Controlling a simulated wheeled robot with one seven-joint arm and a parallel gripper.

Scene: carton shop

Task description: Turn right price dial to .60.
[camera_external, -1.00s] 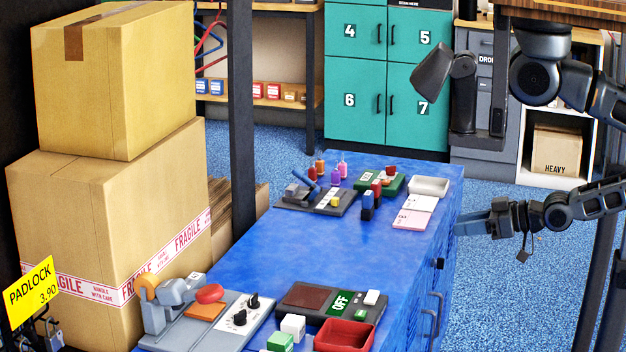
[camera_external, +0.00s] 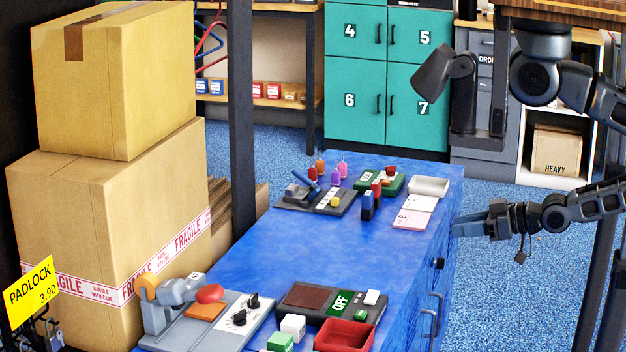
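Two small black dials sit on a white panel of the grey machine (camera_external: 190,335) at the near end of the blue table. One dial (camera_external: 253,301) is farther back and to the right; the other dial (camera_external: 239,318) is nearer. The panel's markings are too small to read, so neither setting can be told, nor which is the right price dial. My gripper (camera_external: 468,228) is beside the table's far right edge, well away from both dials. Nothing shows in it. Its fingers are too small and dark to tell their opening.
The far end holds another grey device (camera_external: 318,203), coloured bottles and a white tray (camera_external: 429,186). The table's middle is clear. Cartons (camera_external: 105,240) stand left.

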